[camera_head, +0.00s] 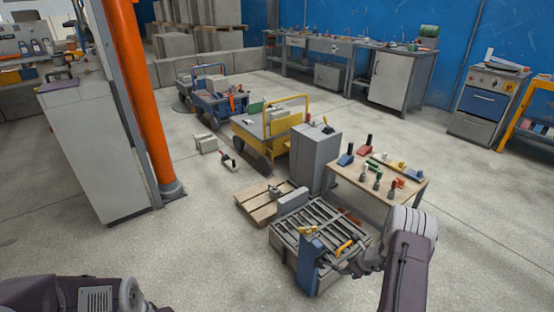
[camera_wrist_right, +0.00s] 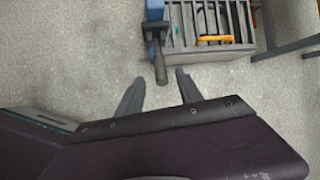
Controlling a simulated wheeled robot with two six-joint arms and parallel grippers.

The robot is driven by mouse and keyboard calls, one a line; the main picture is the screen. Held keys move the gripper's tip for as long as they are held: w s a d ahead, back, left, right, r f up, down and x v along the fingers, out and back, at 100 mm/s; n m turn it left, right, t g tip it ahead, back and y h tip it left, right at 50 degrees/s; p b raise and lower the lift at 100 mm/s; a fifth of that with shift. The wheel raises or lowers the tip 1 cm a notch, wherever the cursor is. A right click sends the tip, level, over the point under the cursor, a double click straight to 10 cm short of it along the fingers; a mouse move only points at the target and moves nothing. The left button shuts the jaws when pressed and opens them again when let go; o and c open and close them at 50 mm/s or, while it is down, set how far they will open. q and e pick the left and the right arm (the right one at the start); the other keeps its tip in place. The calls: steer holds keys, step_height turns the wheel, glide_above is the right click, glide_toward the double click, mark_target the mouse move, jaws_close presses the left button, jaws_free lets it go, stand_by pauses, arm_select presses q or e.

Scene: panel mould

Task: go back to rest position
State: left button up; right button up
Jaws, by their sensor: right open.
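The panel mould (camera_head: 318,213), a grey box with a slotted top, stands low on the floor right of centre. Its slats also show at the top of the right wrist view (camera_wrist_right: 232,12). A blue part (camera_head: 309,262) is on its near left side. My right gripper (camera_head: 352,266) is at the mould's near right edge. In the wrist view its two fingers (camera_wrist_right: 159,84) are apart, with a dark handle (camera_wrist_right: 160,68) showing between and beyond the tips; I see no grip on it. My left arm shows at the bottom left, but its gripper is out of view.
An orange bar (camera_head: 345,246) lies on the mould. A wooden table (camera_head: 408,191) with several small tools stands behind at right, beside a grey cabinet (camera_head: 316,158). A pallet (camera_head: 252,208) lies left of the mould. An orange post (camera_head: 148,95) stands at left. Open floor lies between.

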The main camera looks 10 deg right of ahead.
steer(key=w+a+r+n+t, duration=0.1)
steer(key=w+a+r+n, duration=0.2)
steer(key=w+a+r, duration=0.65)
steer(key=s+a+r+n+g+y, duration=0.1)
steer(key=s+a+r+n, duration=0.3)
steer(key=a+r+n, duration=0.3)
steer(key=s+a+r+n+y, duration=0.1)
steer(key=s+a+r+n, duration=0.4)
steer(key=a, duration=0.3)
steer(key=s+f+n+g+h, duration=0.1)
steer(key=s+n+g+h, duration=0.3)
steer(key=s+n, duration=1.25)
steer(key=s+r+m+p, duration=0.1)
steer(key=r+p, duration=1.2)
steer(key=s+d+r+m+y+p, duration=0.1)
steer(key=s+r+p, duration=0.1)
steer(key=r+p, duration=1.1)
steer(key=shift+d+g, duration=0.25)
steer(key=shift+g, duration=0.05)
